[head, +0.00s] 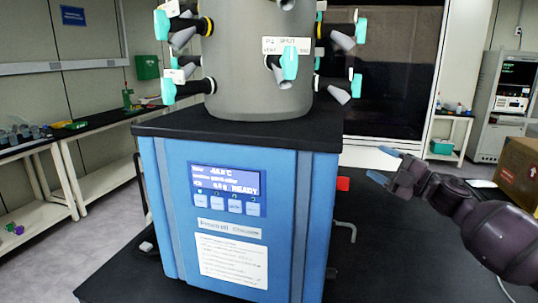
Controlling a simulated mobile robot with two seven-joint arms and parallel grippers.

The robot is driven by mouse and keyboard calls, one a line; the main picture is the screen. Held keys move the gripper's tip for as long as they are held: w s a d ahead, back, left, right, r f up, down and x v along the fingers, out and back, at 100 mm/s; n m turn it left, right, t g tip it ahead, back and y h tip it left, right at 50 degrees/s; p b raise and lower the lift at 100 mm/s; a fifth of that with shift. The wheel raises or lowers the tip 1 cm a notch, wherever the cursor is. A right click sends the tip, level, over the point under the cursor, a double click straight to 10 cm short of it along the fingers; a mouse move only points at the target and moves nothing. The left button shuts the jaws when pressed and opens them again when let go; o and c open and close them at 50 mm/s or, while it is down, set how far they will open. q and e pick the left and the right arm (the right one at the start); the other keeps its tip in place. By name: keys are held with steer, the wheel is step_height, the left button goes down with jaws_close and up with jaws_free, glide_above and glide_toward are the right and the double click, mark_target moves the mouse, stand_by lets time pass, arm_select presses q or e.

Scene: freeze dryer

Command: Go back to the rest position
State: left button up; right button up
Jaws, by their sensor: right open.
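My right gripper (383,165) is at the right of the head view, at the end of my dark arm. Its blue-tipped fingers point left and are apart, with nothing between them. It is to the right of the blue freeze dryer (177,215), and a gap shows between them. The freeze dryer's display (227,188) reads READY. On its black top stands a grey drum (245,90) with several teal-handled valves (289,62). My left gripper is not in the head view.
The dryer stands on a black surface (385,270). A red part (343,184) and a grey tap (346,229) stick out from its right side. A cardboard box (519,170) is at the far right. Benches (60,150) line the left wall. The floor between is open.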

steer(key=s+f+m+h, duration=0.4)
steer(key=s+f+m, duration=0.3)
steer(key=f, duration=0.4)
steer(key=s+a+f+m+h, duration=0.1)
steer(key=s+f+m+h, duration=0.4)
steer(key=f, duration=0.6)
steer(key=s+f+m+t+h, duration=0.1)
steer(key=s+f+m+h, duration=0.4)
steer(key=s+f+m, duration=0.4)
steer(key=shift+s+a+f, duration=0.2)
steer(key=shift+s+f, duration=0.3)
steer(key=shift+f, duration=0.15)
steer(key=shift+s+a+f, duration=0.15)
steer(key=shift+s+f, duration=0.3)
steer(key=shift+f, duration=0.2)
steer(key=s+f+m+g+h, duration=0.1)
steer(key=s+f, duration=0.4)
steer(key=s, duration=0.3)
steer(key=s+d+f+m+g+h, duration=0.1)
steer(key=s+f+m, duration=0.1)
steer(key=s+f, duration=0.3)
steer(key=s, duration=0.3)
steer(key=shift+s+m+g, duration=0.15)
steer(key=shift+m+g, duration=0.15)
steer(key=shift+g, duration=0.1)
